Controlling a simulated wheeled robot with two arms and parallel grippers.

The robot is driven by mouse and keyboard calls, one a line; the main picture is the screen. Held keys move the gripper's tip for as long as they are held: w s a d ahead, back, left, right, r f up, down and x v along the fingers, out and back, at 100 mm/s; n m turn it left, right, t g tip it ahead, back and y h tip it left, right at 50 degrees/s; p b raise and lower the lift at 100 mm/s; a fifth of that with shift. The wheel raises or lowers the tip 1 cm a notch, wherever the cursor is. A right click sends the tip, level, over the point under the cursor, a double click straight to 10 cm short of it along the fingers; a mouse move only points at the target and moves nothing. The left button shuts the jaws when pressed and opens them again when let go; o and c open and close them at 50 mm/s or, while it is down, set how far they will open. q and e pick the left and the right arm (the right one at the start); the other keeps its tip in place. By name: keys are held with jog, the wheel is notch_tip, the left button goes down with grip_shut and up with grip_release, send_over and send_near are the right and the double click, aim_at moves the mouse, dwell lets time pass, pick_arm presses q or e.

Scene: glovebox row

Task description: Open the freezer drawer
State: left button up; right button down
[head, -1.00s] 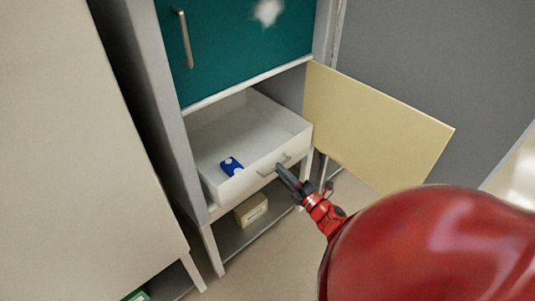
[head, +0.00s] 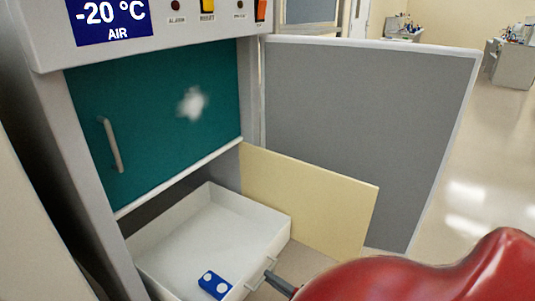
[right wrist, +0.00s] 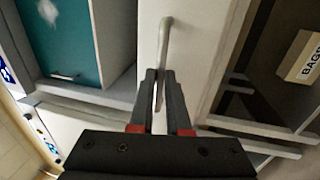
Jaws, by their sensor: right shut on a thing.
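The white freezer drawer (head: 252,209) stands pulled out below the teal inner door in the head view. A blue item with white round spots (head: 214,284) lies inside it near the front. The drawer handle (head: 262,270) is a thin grey bar on the drawer's front; it also shows in the right wrist view (right wrist: 164,35). My right gripper (right wrist: 160,78) is shut on this handle. In the head view only part of the right gripper (head: 280,284) shows, as my red arm covers the rest. My left gripper is not in view.
The closed teal door (head: 165,125) has its own handle. A pale yellow panel (head: 310,200) stands swung open right of the drawer, before a large grey door (head: 365,130). A box marked BAGS (right wrist: 302,57) shows in the right wrist view. Open floor lies at right.

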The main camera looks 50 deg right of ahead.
jog(key=c, duration=0.9)
grip_release()
jog(key=shift+v, duration=8.75)
